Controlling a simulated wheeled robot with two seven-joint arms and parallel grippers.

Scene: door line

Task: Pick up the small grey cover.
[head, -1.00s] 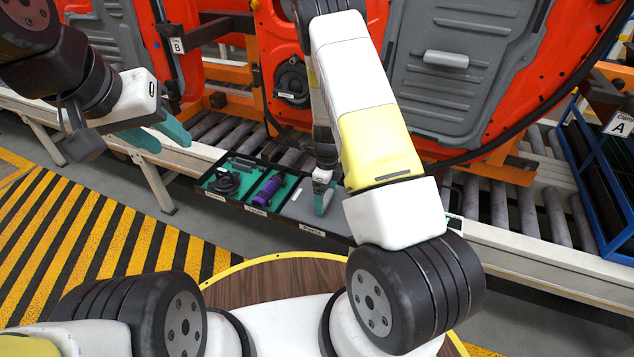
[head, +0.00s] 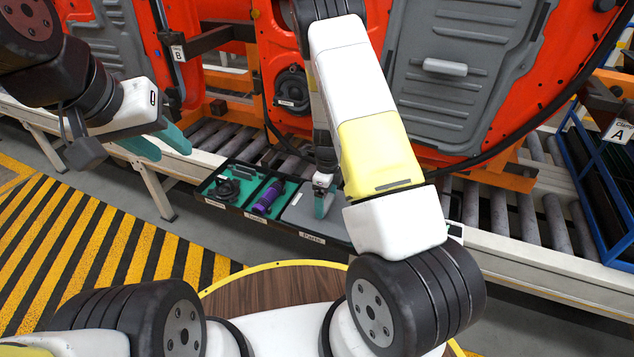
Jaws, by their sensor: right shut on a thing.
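The small grey cover (head: 299,211) is a flat grey panel in the right part of the black tray (head: 317,240), at the label that seems to read Parts. My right gripper (head: 323,204) reaches down to it, its teal fingers shut on the cover. My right arm hides the cover's right part, and I cannot tell whether it is clear of the tray floor. My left gripper (head: 160,143) is open and empty at the left, away from the tray, its teal fingers apart.
The tray's left compartments hold dark parts (head: 226,187) and a purple tool (head: 267,197). A roller conveyor (head: 500,214) runs behind. Orange door frames, one with a large grey panel (head: 445,95), hang over it. A blue rack (head: 590,190) stands at right.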

